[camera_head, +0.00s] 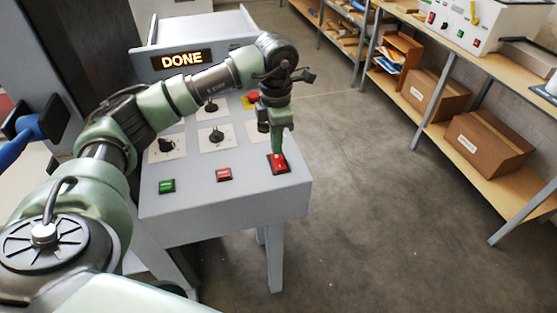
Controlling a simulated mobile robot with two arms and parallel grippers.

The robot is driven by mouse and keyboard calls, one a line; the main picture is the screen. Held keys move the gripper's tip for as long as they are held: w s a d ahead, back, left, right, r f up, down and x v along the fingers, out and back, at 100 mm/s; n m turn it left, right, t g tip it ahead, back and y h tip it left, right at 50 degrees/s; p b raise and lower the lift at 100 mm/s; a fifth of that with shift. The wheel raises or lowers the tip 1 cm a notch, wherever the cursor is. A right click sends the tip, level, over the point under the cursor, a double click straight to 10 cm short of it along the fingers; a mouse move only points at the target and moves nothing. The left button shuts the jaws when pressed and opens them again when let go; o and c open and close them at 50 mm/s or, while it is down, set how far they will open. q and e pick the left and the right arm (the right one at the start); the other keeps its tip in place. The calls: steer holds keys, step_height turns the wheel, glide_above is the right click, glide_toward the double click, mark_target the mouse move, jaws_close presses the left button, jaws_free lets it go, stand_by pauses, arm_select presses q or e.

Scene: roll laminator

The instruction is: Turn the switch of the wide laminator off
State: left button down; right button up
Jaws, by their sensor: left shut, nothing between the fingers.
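The wide laminator's grey control panel (250,199) stands in front of me, with a lit sign reading DONE (182,60) at its back. A red switch (284,168) sits at the panel's front right corner. My left gripper (277,156) points down, shut and empty, with its tip at the red switch; it covers part of it, and I cannot tell whether it presses on it. A green button (167,186) and another red button (224,174) lie to the left along the front edge. My right gripper is not in view.
Black knobs on white plates (217,136) and a red button on a yellow base (251,99) lie behind, near my left arm. A shelf with cardboard boxes (489,143) stands at the right. The floor (385,220) between is clear.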

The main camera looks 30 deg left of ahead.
mark_target(277, 156)
arm_select(q)
steer(key=shift+f+b, duration=0.65)
steer(key=shift+f, duration=0.3)
stand_by(0.3)
steer(key=shift+r+p, duration=2.3)
steer(key=shift+r, duration=1.3)
steer(key=shift+f, duration=0.1)
